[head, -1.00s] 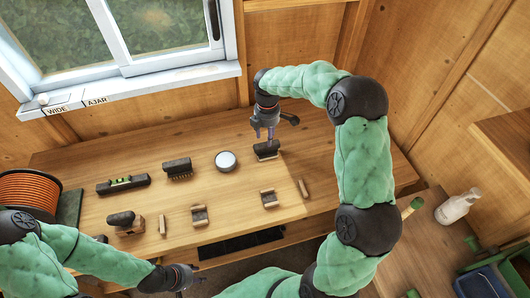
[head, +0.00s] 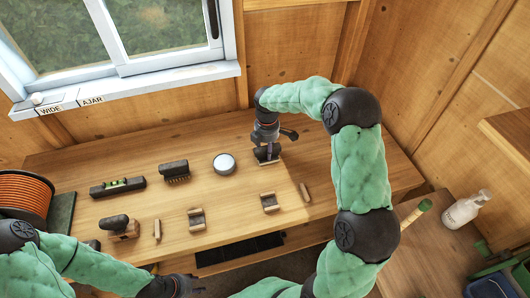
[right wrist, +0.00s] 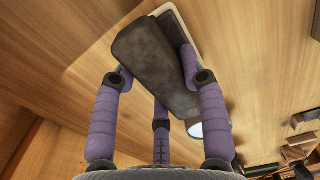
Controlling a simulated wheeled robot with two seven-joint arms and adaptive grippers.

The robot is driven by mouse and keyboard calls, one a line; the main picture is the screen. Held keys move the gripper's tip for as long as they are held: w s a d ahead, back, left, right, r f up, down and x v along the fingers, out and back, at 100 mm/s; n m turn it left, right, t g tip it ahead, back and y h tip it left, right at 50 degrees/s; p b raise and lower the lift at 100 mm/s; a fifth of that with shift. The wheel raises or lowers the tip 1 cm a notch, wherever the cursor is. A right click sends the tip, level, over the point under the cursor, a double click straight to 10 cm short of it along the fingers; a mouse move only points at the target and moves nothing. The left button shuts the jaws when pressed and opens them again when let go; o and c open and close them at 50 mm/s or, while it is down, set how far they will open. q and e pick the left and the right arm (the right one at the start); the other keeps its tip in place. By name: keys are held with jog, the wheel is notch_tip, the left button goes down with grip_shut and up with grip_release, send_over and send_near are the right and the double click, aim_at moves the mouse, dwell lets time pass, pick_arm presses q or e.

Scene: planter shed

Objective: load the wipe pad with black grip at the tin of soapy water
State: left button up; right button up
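The wipe pad with black grip (head: 267,161) stands on the bench near its back, right of the tin. In the right wrist view its dark grip (right wrist: 153,70) fills the middle, with a pale base edge behind it. My right gripper (head: 266,150) is lowered over the pad, its purple fingers (right wrist: 162,82) spread on both sides of the grip; firm contact cannot be made out. The round white-topped tin of soapy water (head: 224,163) stands to the left, partly hidden behind a finger in the right wrist view (right wrist: 222,130). My left gripper (head: 190,287) is low at the bottom edge, fingers unclear.
A black brush (head: 175,171), a green-vial level (head: 118,187) and a black-topped wooden block (head: 120,229) are on the bench (head: 235,190). Two small wooden holders (head: 196,219) and loose wooden pegs (head: 305,192) lie nearer the front. An orange reel (head: 24,194) is at left.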

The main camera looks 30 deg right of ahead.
jog(key=shift+c, duration=1.3)
jog(key=shift+r+p, duration=1.55)
jog(key=shift+r, duration=0.25)
pick_arm(q)
notch_tip(320, 180, up, 3)
jog(key=shift+r, duration=0.1)
